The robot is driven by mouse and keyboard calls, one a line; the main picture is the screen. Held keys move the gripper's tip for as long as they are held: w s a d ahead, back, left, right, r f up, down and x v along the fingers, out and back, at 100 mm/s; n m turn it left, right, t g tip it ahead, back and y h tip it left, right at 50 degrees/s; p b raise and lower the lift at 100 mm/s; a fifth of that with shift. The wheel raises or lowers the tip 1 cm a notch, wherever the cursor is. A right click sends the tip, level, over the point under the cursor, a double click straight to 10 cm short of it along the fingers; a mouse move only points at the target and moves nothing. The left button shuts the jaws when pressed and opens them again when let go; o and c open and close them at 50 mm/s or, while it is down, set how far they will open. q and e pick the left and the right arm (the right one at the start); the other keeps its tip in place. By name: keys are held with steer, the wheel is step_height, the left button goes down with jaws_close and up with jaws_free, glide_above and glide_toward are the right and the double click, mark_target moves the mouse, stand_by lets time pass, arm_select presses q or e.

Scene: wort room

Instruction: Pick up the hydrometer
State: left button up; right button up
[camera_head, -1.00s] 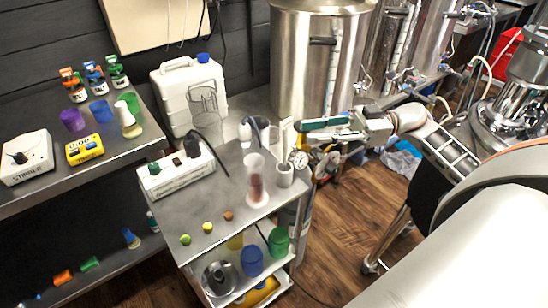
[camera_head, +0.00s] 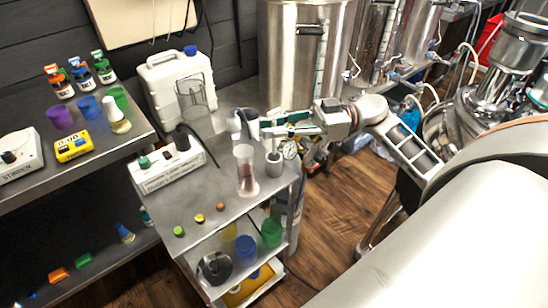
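I cannot pick out the hydrometer for certain. A clear cylinder (camera_head: 246,181) with reddish-brown contents stands upright on the metal cart top, and any thin stem in it is too small to tell. My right gripper (camera_head: 263,128) reaches in from the right above the cart's back right part, behind and above the cylinder. Its fingers point left and look apart, with nothing clearly held between them. They are close to a small white upright thing (camera_head: 235,124) with a dark top, and I cannot tell whether they touch. My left gripper is not in view.
A white control box (camera_head: 166,167), a clear jug (camera_head: 194,106) and a white canister (camera_head: 178,84) stand left. A steel kettle (camera_head: 290,62) stands behind.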

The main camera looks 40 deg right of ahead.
jaws_close()
step_height(320, 180, up, 20)
steer(key=p, duration=0.4)
stand_by(0.4)
